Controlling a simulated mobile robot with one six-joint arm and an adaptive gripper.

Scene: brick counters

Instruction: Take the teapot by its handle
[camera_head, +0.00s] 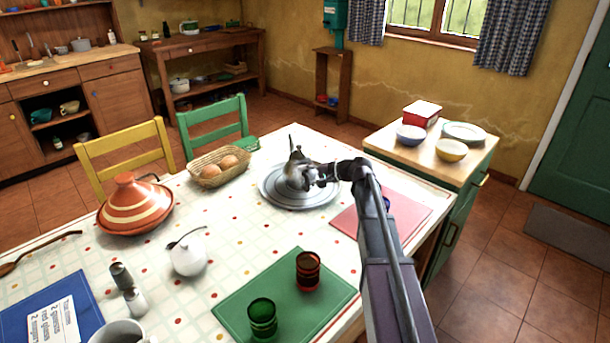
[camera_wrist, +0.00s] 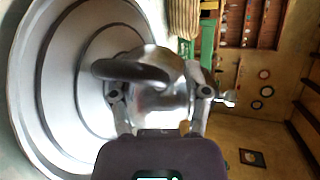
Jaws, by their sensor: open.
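A shiny metal teapot (camera_head: 296,170) stands on a round silver tray (camera_head: 277,200) on the table. In the wrist view the teapot (camera_wrist: 158,104) shows close up with a dark curved handle (camera_wrist: 130,70) on its near side, over the ringed tray (camera_wrist: 45,90). My gripper (camera_head: 318,178) reaches in from the right and is right at the teapot, partly covering it. In the wrist view my gripper (camera_wrist: 161,94) is open, with one finger on each side of the teapot's handle and body. I cannot tell whether either finger touches it.
An orange tagine (camera_head: 135,207), white pot (camera_head: 188,257) and green mat (camera_head: 235,300) with two glasses stand nearer.

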